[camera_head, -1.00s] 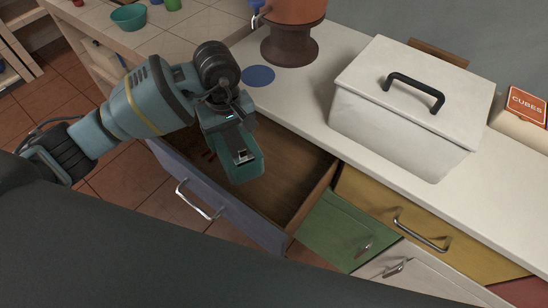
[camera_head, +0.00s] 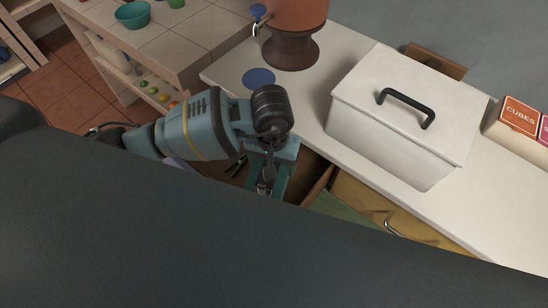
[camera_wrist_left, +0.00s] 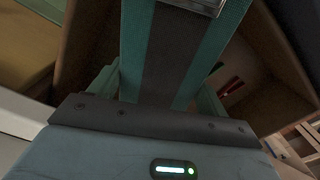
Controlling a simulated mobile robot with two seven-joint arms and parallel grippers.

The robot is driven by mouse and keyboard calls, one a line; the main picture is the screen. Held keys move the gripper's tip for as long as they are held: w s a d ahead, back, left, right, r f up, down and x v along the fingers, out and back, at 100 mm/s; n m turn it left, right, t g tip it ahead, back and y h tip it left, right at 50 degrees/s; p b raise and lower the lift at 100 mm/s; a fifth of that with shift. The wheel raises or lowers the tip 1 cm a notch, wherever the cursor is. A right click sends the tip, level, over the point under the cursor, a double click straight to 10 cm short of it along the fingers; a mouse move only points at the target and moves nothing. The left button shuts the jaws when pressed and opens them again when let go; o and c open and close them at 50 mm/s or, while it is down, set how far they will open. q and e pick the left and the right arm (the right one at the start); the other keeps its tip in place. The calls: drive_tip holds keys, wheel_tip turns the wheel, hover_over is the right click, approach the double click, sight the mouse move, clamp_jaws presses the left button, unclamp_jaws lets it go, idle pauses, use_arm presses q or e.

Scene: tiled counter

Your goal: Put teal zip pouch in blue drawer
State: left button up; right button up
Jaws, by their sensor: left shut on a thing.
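My left gripper (camera_head: 268,182) points down into the open blue drawer and is shut on the teal zip pouch. In the left wrist view the pouch (camera_wrist_left: 132,50) fills the upper middle as teal fabric with a dark band and a metal piece at the top edge. The blue drawer (camera_head: 318,186) shows part of its wooden inside in the head view; my body hides most of its front. Its brown wall (camera_wrist_left: 285,45) shows in the wrist view. I cannot tell whether the pouch touches the drawer floor. My right gripper is not in view.
Small dark and green items (camera_head: 237,166) lie inside the drawer; a red one (camera_wrist_left: 231,87) shows in the wrist view. A white lidded box (camera_head: 400,120) and a brown dispenser (camera_head: 292,40) stand on the counter. A yellow drawer (camera_head: 365,205) is to the right.

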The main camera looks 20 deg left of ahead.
use_arm(q)
drive_tip(key=shift+s+f, duration=0.15)
drive_tip(key=shift+f, duration=0.4)
wheel_tip(320, 180, down, 3)
drive_tip(key=shift+f+b, duration=0.2)
drive_tip(key=shift+b, duration=0.9)
drive_tip(key=shift+f+b, duration=0.55)
drive_tip(key=shift+f, duration=0.6)
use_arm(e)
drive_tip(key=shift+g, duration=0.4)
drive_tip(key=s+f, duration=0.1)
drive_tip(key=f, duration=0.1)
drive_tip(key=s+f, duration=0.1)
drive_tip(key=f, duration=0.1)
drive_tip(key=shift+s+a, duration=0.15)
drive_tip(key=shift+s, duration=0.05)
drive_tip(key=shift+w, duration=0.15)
use_arm(q)
drive_tip(key=shift+f, duration=0.25)
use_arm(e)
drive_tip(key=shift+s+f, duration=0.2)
use_arm(q)
drive_tip(key=o, duration=1.3)
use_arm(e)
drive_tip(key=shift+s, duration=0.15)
